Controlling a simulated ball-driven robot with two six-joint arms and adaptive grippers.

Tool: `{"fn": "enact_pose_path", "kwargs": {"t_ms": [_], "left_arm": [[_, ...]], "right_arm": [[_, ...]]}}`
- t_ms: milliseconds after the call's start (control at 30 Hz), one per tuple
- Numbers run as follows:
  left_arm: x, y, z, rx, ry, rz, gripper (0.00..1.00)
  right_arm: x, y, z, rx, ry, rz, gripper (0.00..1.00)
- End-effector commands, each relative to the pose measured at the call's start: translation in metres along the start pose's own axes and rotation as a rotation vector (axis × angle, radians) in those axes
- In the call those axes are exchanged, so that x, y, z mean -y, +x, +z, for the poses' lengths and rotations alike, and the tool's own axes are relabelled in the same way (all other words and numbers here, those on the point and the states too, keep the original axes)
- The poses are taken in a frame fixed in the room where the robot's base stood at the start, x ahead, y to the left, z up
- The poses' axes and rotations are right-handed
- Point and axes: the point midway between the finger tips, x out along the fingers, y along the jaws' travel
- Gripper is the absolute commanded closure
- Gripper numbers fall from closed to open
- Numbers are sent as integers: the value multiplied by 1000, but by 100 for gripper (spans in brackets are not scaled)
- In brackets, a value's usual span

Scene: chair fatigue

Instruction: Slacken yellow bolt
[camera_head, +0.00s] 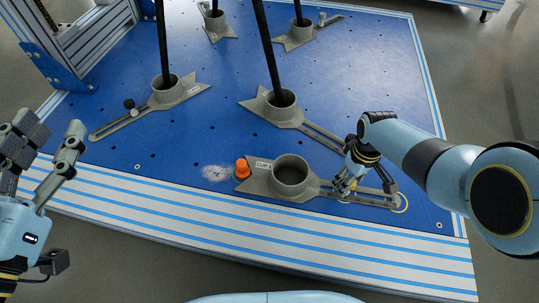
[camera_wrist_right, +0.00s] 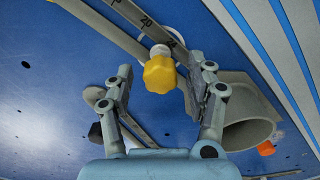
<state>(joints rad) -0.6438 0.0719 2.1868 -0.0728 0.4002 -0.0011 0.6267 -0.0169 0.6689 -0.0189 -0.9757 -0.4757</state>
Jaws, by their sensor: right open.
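The yellow bolt (camera_wrist_right: 160,74) is a lobed knob on the slotted, marked arm of a grey clamp. In the right wrist view it lies between the two spread fingers of my right gripper (camera_wrist_right: 163,70), with a gap on both sides. In the head view, my right gripper (camera_head: 366,187) is over the slotted arm of the front grey clamp (camera_head: 260,180) and mostly hides the bolt there. My left gripper (camera_head: 52,132) is open and empty at the left, off the blue plate's front edge.
An orange knob (camera_head: 242,168) stands at the front clamp's left end. Several other clamps hold black poles, including one pole (camera_head: 266,50) behind the front clamp.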

Motion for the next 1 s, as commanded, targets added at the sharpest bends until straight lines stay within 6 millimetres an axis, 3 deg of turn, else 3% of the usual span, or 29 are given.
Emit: {"fn": "enact_pose_path", "kwargs": {"t_ms": [333, 600, 833, 1000], "left_arm": [[0, 0, -1, -1, 0, 0, 60], [0, 0, -3, -3, 0, 0, 60], [0, 0, -3, -3, 0, 0, 60], [0, 0, -3, -3, 0, 0, 60]], "right_arm": [[0, 0, 0, 0, 68, 0, 44], [0, 0, 0, -1, 376, 0, 44], [0, 0, 0, -1, 401, 0, 44], [0, 0, 0, 0, 400, 0, 66]]}}
